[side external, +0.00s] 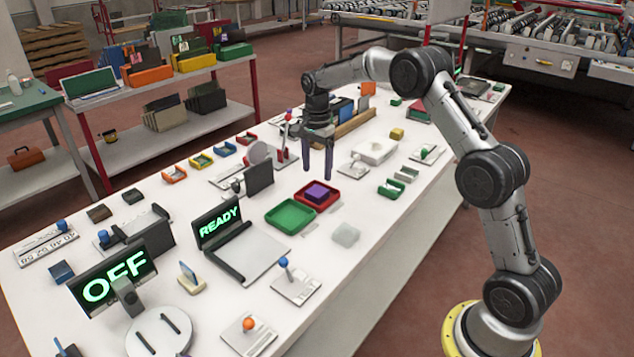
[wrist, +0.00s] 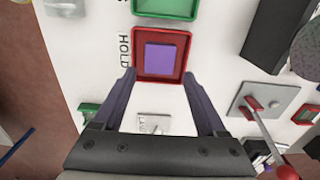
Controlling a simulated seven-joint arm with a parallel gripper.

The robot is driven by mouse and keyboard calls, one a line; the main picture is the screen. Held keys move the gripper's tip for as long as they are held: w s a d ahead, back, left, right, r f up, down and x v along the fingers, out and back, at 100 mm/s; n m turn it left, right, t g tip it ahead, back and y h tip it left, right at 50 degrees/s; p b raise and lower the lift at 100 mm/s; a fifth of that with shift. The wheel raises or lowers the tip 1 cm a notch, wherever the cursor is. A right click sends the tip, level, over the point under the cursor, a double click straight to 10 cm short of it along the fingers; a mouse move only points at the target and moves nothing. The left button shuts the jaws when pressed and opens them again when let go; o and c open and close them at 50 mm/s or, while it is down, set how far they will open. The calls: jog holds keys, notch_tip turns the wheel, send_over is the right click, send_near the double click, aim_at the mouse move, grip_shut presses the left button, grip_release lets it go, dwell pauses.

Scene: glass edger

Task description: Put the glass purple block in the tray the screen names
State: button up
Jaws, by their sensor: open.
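The purple block (side external: 318,192) sits inside the red tray (side external: 334,205). In the wrist view the purple block (wrist: 160,58) lies flat near the middle of the red tray (wrist: 138,76), beside the printed word HOLD. The green tray (side external: 272,216) is empty and stands next to the red one; its edge also shows in the wrist view (wrist: 166,14). A screen (side external: 218,222) reads READY, and another screen (side external: 112,279) reads OFF. My gripper (side external: 317,172) is open and empty above the red tray's far side; its fingers (wrist: 158,75) point down, apart from the block.
A dark upright panel (side external: 259,177) and a stand with red levers (side external: 283,152) are left of my gripper. A pale translucent block (side external: 346,235) lies right of the trays. A blue-knobbed plate (side external: 297,288) is nearer the front. Small coloured holders (side external: 391,188) lie to the right.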

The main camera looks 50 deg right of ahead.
aim_at(317, 190)
jog(key=s+a+r+n+t, duration=0.1)
jog(key=s+a+r+n, duration=0.15)
jog(key=r, duration=0.35)
jog(key=s+a+r+n, duration=0.1)
jog(key=s+a+r, duration=0.15)
jog(key=r, duration=0.35)
jog(key=s+a+r+n+t, duration=0.1)
jog(key=s+a+r+n, duration=0.15)
jog(key=s, duration=0.25)
jog(key=s+a+r+n+t, duration=0.1)
jog(key=s+a+r+n, duration=0.15)
jog(key=s, duration=0.25)
jog(key=s+a+f+n+t, duration=0.1)
jog(key=s+n, duration=0.3)
jog(key=s, duration=0.6)
jog(key=s+a+f+n+t, duration=0.1)
jog(key=s+a+f+n, duration=0.2)
jog(key=s, duration=0.7)
jog(key=shift+a+f+n+t, duration=0.3)
jog(key=shift+a+n, duration=0.2)
jog(key=shift+n, duration=0.75)
